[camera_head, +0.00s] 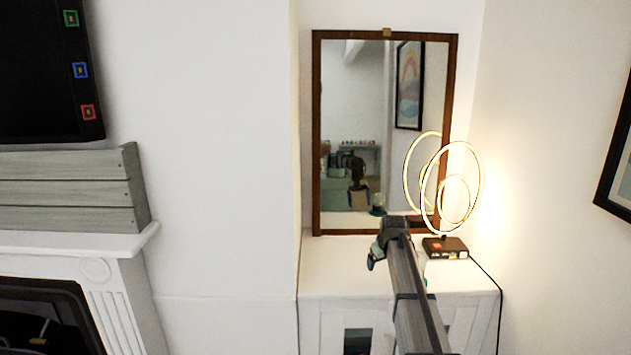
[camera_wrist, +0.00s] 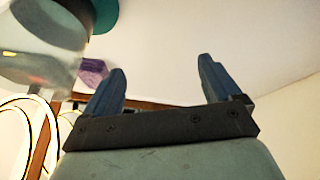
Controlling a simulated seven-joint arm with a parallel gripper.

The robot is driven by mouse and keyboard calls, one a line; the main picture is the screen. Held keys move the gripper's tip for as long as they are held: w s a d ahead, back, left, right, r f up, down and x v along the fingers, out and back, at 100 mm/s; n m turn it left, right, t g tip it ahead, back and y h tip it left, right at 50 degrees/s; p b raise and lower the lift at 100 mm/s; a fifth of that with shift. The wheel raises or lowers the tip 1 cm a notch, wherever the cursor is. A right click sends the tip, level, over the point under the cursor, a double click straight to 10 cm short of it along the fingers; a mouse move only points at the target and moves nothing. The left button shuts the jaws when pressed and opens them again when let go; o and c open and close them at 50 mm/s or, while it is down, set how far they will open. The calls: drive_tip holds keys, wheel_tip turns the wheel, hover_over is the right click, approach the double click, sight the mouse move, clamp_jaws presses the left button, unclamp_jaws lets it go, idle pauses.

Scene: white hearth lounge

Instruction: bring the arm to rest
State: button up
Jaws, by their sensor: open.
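My arm (camera_head: 410,290) reaches up from the bottom of the head view over the white cabinet. My gripper (camera_head: 373,258) is at its far end, in front of the lower part of the mirror, and looks small there. In the wrist view my gripper (camera_wrist: 162,68) has its two blue fingers wide apart with nothing between them. A clear, rounded object with a teal part (camera_wrist: 40,45) is close by at the upper left of the wrist view. A small purple thing (camera_wrist: 93,71) shows beside the left finger; I cannot tell what it is.
A lit ring lamp (camera_head: 481,185) stands on the white cabinet (camera_head: 330,272), right of my arm; its rings also show in the wrist view (camera_wrist: 47,140). A wood-framed mirror (camera_head: 317,140) stands behind. A fireplace mantel (camera_head: 75,242) is at left. Bare wall lies between.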

drive_tip(key=s+a+f+n+t, duration=0.1)
drive_tip(key=s+a+f+n, duration=0.15)
drive_tip(key=s, duration=0.35)
drive_tip(key=s+a+f+n, duration=0.1)
drive_tip(key=s+a+f, duration=0.15)
drive_tip(key=s, duration=0.45)
drive_tip(key=s+f+m+g, duration=0.2)
drive_tip(key=s+f+g, duration=0.1)
drive_tip(key=s+f, duration=1)
drive_tip(key=s+f+m+g, duration=0.2)
drive_tip(key=s+f+g, duration=0.2)
drive_tip(key=s+f, duration=0.95)
drive_tip(key=s+f+m+g, duration=0.1)
drive_tip(key=s+f+g, duration=0.1)
drive_tip(key=s+f, duration=0.3)
drive_tip(key=s+f+m+g, duration=0.1)
drive_tip(key=s+f, duration=0.4)
drive_tip(key=s, duration=0.8)
drive_tip(key=s+a+f+m+g, duration=0.1)
drive_tip(key=s+f+g, duration=0.2)
drive_tip(key=s, duration=0.6)
wheel_tip(320, 180, down, 3)
drive_tip(key=shift+r, duration=0.15)
